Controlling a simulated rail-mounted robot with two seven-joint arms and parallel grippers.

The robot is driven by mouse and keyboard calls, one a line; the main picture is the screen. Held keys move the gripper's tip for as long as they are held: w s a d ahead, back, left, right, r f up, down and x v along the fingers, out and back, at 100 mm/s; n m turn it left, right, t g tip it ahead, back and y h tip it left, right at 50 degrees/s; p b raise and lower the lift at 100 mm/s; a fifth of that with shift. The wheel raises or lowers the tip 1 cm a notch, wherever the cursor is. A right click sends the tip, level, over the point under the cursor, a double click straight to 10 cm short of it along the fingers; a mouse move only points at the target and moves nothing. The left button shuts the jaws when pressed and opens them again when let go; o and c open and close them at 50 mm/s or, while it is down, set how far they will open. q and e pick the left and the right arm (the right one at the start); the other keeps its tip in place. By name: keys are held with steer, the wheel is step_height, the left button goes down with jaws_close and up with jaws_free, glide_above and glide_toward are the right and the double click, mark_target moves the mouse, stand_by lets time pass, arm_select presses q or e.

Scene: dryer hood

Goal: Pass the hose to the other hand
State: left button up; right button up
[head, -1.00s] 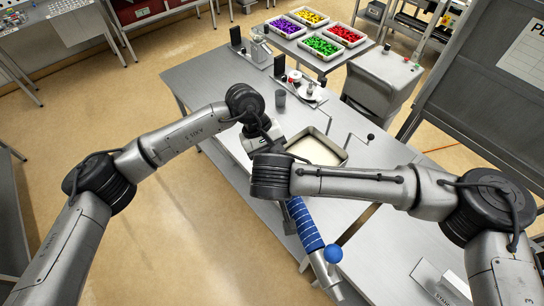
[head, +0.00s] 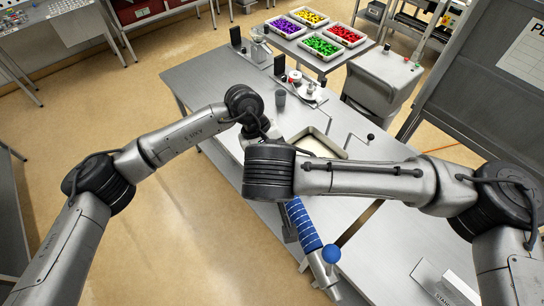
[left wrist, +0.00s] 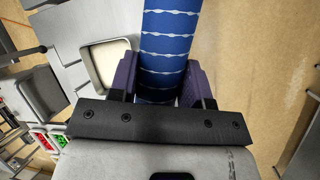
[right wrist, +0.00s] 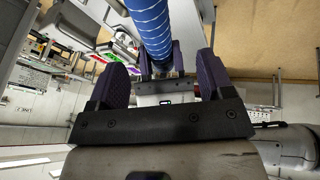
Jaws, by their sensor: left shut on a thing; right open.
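The blue hose with pale bands (head: 303,225) slants down over the table's near left edge in the head view, ending in a metal piece with a blue ball (head: 332,253). In the left wrist view the hose (left wrist: 168,45) runs between the purple fingers of my left gripper (left wrist: 160,72), which is shut on it. My right gripper (right wrist: 162,64) is open and empty. In the right wrist view the hose (right wrist: 152,28) and my left gripper show beyond and between its fingers. In the head view my right wrist hides both grippers.
A steel table (head: 215,85) lies under the arms. A pale-filled tray (head: 318,143), a crank (head: 360,137) and a grey cup (head: 280,97) stand on it. Bins of coloured parts (head: 322,45) are behind. A dark panel (head: 480,90) stands at the right.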

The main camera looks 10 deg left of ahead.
steer(key=s+a+r+g+y, duration=0.1)
steer(key=s+a+y, duration=0.4)
step_height(320, 180, up, 8)
steer(key=w+d+m+y, duration=0.2)
steer(key=w+y, duration=0.1)
steer(key=y, duration=0.1)
steer(key=w+d+r+m+t+y, duration=0.2)
steer(key=w+d+m+t, duration=0.15)
steer(key=w+d, duration=0.4)
steer(key=d+f+m+t+h, duration=0.1)
steer(key=d+f+m, duration=0.2)
steer(key=d+f, duration=0.35)
steer(key=s+d+f+g+h, duration=0.1)
steer(key=s+d+f+h, duration=0.3)
steer(key=f, duration=0.6)
steer(key=s+d+f+g+h, duration=0.1)
steer(key=s+d+f+h, duration=0.1)
steer(key=s+d+f, duration=0.65)
steer(key=s+d+f+n+g+h, duration=0.1)
steer(key=s+f+h, duration=0.1)
steer(key=s+f, duration=0.4)
steer(key=s+d+f+n+g+h, duration=0.2)
steer(key=s+f, duration=0.4)
steer(key=s, duration=0.5)
steer(key=shift+s+d, duration=0.15)
steer(key=shift+d, duration=0.1)
